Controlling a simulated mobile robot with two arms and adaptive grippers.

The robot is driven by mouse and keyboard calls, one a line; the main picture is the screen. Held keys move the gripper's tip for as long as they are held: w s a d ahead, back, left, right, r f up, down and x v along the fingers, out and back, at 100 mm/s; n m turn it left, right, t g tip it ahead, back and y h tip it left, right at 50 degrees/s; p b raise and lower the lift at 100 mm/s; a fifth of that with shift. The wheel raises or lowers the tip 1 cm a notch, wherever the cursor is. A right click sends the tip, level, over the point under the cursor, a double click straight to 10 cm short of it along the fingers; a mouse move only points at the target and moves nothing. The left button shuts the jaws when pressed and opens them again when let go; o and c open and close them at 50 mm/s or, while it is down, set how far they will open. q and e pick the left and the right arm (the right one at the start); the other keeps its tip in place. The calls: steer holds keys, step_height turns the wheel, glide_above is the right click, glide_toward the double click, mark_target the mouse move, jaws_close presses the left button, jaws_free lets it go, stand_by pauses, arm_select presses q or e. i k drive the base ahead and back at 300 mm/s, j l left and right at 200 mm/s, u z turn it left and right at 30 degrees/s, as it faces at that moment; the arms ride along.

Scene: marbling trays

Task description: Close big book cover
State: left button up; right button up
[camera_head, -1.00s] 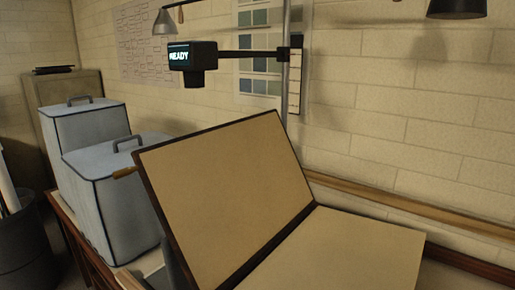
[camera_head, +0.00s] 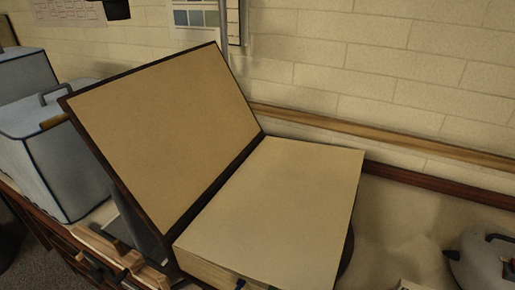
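The big book (camera_head: 282,203) lies open on the table, its thick page block facing up with blank tan pages. Its cover (camera_head: 165,115) stands tilted up on the left side, leaning back, with a dark edge and a tan inner face. Neither of my grippers can be made out in this view. The front lower edge of the book is partly cut off by the frame.
Blue-grey boxes with handles (camera_head: 60,165) stand to the left, behind the cover. A wooden clamp-like object (camera_head: 120,262) is at the table's front left. A round grey lidded item (camera_head: 484,262) sits at the lower right. The table right of the book is mostly clear.

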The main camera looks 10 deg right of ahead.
mark_target(166, 131)
steer(key=j+z, duration=0.1)
steer(key=z, duration=0.3)
steer(key=j+z, duration=0.2)
steer(key=j, duration=0.2)
steer(key=k+j+z, duration=0.2)
steer(key=j, duration=0.2)
steer(key=j+z, duration=0.2)
steer(key=j, duration=0.2)
steer(key=k+j+z, duration=0.2)
steer(key=j, duration=0.15)
steer(key=k+j, duration=0.1)
steer(key=j, duration=0.35)
steer(key=k+j, duration=0.1)
steer(key=j, duration=0.35)
steer(key=k+j, duration=0.1)
steer(key=j, duration=0.35)
steer(key=z, duration=0.05)
